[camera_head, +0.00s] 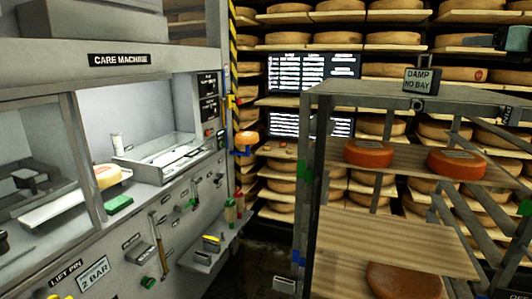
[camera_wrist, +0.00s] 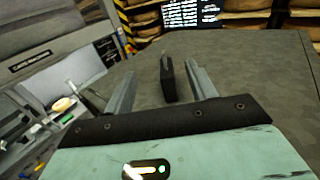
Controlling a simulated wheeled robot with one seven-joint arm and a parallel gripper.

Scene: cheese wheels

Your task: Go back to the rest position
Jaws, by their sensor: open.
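My gripper (camera_wrist: 160,70) shows in the wrist view with its two grey fingers spread wide apart. It is open, and neither finger is seen closed on anything. The grey top of the rack (camera_wrist: 245,62) lies beyond the fingers. A dark upright piece (camera_wrist: 167,80) appears between them in the picture; I cannot tell its depth. In the head view, part of my teal and dark arm end (camera_head: 514,38) shows at the top right edge, above the rack. A sign reading "DAMP NO BAY" (camera_head: 421,81) stands on the rack top (camera_head: 385,93), left of it.
The rack's upper shelf holds two orange cheese wheels (camera_head: 369,154) (camera_head: 457,163); another wheel (camera_head: 404,281) sits lower. The care machine (camera_head: 120,60) stands left, with a pale cheese (camera_head: 107,176) inside. Shelves of cheese wheels (camera_head: 288,38) fill the back. A dark floor gap separates machine and rack.

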